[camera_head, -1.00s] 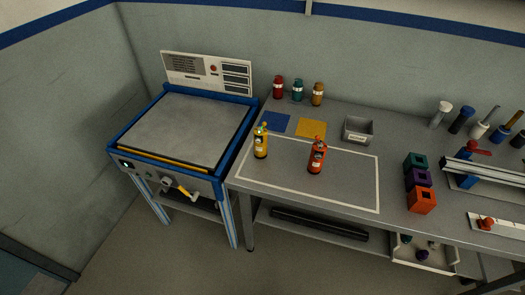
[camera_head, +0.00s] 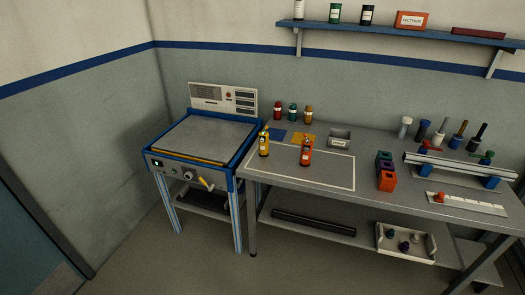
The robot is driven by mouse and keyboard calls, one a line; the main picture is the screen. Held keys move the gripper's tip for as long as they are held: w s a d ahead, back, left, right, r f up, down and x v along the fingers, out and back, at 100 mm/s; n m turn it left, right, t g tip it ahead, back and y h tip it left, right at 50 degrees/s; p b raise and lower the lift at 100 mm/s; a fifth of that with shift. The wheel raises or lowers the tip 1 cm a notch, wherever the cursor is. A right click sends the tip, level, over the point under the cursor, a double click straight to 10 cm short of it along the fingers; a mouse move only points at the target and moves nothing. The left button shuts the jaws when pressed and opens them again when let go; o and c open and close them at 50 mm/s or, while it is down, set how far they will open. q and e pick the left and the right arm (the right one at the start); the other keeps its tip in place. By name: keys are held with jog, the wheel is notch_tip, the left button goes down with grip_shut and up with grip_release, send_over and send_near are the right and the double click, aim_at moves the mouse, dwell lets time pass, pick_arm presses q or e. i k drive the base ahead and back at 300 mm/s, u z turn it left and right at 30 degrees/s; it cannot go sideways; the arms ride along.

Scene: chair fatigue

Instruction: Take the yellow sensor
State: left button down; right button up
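A yellow bottle-shaped object with a pale label (camera_head: 263,144), which looks like the yellow sensor, stands upright on the grey workbench (camera_head: 310,177). It is near the bench's left end, at the left side of a white-outlined rectangle. A similar orange-red one (camera_head: 306,152) stands upright to its right, apart from it. Neither of my grippers shows in the head view.
A blue-framed machine (camera_head: 205,140) stands left of the bench. Three small bottles (camera_head: 293,113), a grey bin (camera_head: 340,138), coloured blocks (camera_head: 386,172) and a rail (camera_head: 460,168) occupy the bench. A blue wall shelf (camera_head: 400,31) hangs above. Floor in front (camera_head: 300,270) is clear.

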aim_at(264, 147)
jog(key=u, duration=0.75)
jog(key=i, duration=1.2)
